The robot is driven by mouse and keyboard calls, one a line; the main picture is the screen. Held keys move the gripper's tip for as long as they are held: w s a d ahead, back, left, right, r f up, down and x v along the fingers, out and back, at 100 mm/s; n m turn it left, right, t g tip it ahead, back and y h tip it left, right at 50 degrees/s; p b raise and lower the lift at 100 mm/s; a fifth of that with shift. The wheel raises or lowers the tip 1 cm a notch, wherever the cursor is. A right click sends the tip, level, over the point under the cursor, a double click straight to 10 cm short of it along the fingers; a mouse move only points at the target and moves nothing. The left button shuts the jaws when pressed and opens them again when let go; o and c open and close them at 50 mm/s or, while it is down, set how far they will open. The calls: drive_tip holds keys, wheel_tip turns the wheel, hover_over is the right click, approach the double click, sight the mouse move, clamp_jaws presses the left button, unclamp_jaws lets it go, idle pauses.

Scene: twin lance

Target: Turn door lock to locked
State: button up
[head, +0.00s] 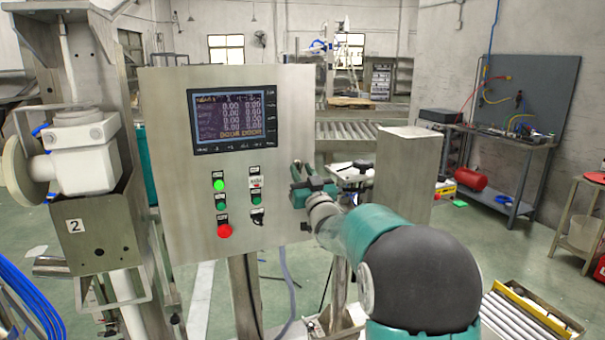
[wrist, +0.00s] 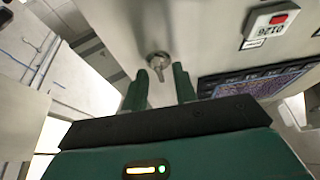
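The door lock (wrist: 158,62) shows in the wrist view as a small round metal fitting with a narrow turn piece, on the grey steel face of the control box. My gripper (head: 297,184) is at the right edge of that box in the head view and hides most of the lock there. In the wrist view its two green fingers are apart, one on each side of the lock's turn piece, with visible gaps. Whether the fingertips reach around the turn piece in depth, I cannot tell. The turn piece points down toward my gripper in the wrist view.
The steel control box (head: 165,200) carries a screen (head: 233,122), a lit green button (head: 218,186) and a red button (head: 224,231). A white machine with a handwheel (head: 15,175) stands left. A grey metal box (head: 408,180) stands right, behind my arm.

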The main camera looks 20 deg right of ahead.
drive_tip(key=shift+c, duration=0.2)
clamp_jaws()
drive_tip(key=shift+n, duration=0.6)
drive_tip(key=n+y, duration=0.2)
drive_tip(key=n, duration=0.1)
drive_tip(key=shift+d+r+n+y, duration=0.1)
drive_tip(key=shift+n+y, duration=0.3)
drive_tip(key=n+g+y, duration=0.1)
drive_tip(key=n+y, duration=0.1)
drive_tip(key=n, duration=0.3)
drive_tip(key=n+g+y, duration=0.1)
drive_tip(key=n, duration=0.2)
drive_tip(key=n+g+y, duration=0.1)
drive_tip(key=n, duration=0.3)
drive_tip(key=shift+d+r+g, duration=0.15)
drive_tip(key=shift+r+g, duration=0.05)
drive_tip(key=shift+g, duration=0.1)
drive_tip(key=n+g, duration=0.2)
drive_tip(key=n, duration=0.3)
drive_tip(key=shift+r, duration=0.15)
drive_tip(key=shift+n, duration=0.3)
